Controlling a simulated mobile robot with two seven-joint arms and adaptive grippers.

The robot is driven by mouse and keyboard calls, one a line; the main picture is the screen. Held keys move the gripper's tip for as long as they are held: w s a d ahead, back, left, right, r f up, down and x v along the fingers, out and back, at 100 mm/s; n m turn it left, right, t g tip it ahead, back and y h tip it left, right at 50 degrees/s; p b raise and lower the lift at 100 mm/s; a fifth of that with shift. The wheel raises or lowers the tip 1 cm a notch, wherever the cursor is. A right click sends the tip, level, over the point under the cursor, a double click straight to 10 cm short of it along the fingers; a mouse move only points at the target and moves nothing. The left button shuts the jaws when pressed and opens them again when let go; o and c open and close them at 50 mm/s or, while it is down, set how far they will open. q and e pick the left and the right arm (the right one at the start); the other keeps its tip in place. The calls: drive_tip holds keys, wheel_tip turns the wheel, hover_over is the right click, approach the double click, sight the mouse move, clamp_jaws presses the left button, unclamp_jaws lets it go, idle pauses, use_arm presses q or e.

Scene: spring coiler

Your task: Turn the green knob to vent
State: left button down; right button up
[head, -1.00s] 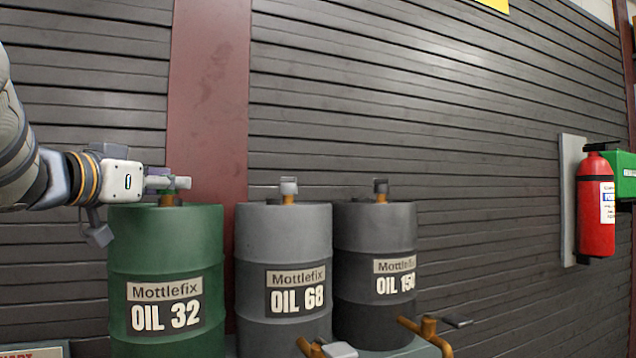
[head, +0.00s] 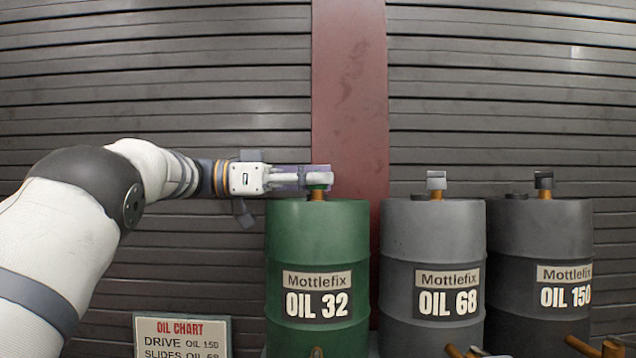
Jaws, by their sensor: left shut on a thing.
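The green knob (head: 319,185) sits on a short brass stem on top of the green OIL 32 drum (head: 318,240). My left gripper (head: 318,177) comes in from the left, level with the drum top, and is shut on the knob. The fingers cover most of the knob, and only a little green shows below them. How far the knob is turned cannot be told. My right gripper is not in view.
A grey OIL 68 drum (head: 432,245) and a dark OIL 150 drum (head: 540,235) stand to the right, each with its own knob on top. An oil chart sign (head: 182,325) stands at lower left. A slatted wall is behind.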

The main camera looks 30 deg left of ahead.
use_arm(q)
drive_tip(key=shift+w+d+f+m+g+h+b, duration=0.1)
drive_tip(key=shift+f+m+g+h+b, duration=0.15)
drive_tip(key=shift+g, duration=0.25)
drive_tip(key=shift+w+f+m+g+h+b, duration=0.1)
drive_tip(key=shift+m+g+h, duration=0.2)
drive_tip(key=shift+g, duration=0.2)
drive_tip(key=shift+s, duration=0.1)
drive_tip(key=c, duration=1.3)
unclamp_jaws()
drive_tip(key=shift+d+r, duration=0.1)
drive_tip(key=shift+d, duration=0.05)
drive_tip(key=shift+r, duration=0.1)
drive_tip(key=shift+r, duration=0.15)
